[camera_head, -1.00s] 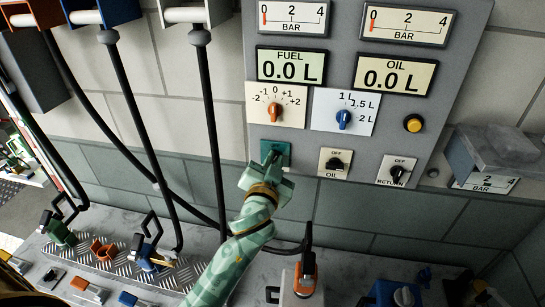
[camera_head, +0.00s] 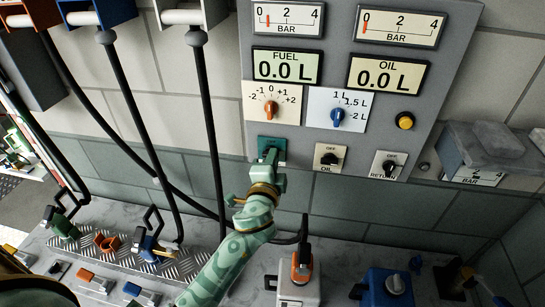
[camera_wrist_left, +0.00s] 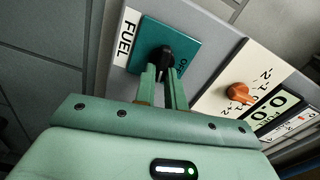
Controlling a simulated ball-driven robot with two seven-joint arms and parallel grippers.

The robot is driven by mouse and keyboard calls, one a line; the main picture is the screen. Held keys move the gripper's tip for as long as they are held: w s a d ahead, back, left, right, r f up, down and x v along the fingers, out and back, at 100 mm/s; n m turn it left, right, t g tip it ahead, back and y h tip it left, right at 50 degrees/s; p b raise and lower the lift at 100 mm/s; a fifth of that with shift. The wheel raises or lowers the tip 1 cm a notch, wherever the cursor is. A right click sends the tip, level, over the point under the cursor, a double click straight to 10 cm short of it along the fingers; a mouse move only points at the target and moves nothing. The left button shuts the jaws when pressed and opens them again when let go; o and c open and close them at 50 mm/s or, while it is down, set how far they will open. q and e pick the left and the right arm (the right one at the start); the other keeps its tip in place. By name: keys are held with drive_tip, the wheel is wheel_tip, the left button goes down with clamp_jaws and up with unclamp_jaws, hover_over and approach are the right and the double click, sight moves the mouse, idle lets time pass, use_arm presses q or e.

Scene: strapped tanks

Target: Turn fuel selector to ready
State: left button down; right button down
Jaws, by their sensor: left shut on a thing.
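The fuel selector is a black knob (camera_wrist_left: 166,58) on a teal plate (camera_wrist_left: 185,43), with a white FUEL label (camera_wrist_left: 127,37) beside it and OFF printed on the plate. In the head view the teal plate (camera_head: 272,144) sits low on the grey panel, and the gripper hides most of the knob. My left gripper (camera_head: 268,160) is shut on the knob; its fingers (camera_wrist_left: 163,78) lie on either side of it in the wrist view. Which mark the knob points at cannot be told. My right gripper is not in view.
The OIL knob (camera_head: 330,159), RETURN knob (camera_head: 389,165) and yellow button (camera_head: 404,121) are right of the plate. An orange dial (camera_head: 271,109) and blue dial (camera_head: 338,116) are above. The fuel display (camera_head: 287,66) reads 0.0 L. Hoses hang left; cans stand on the counter below.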

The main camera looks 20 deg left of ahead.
use_arm(q)
drive_tip(key=shift+f+m, duration=0.15)
drive_tip(key=shift+m, duration=0.85)
drive_tip(key=c, duration=1.5)
unclamp_jaws()
drive_tip(key=shift+o, duration=0.2)
drive_tip(key=b+v, duration=0.3)
drive_tip(key=v, duration=1.3)
drive_tip(key=shift+s, duration=0.15)
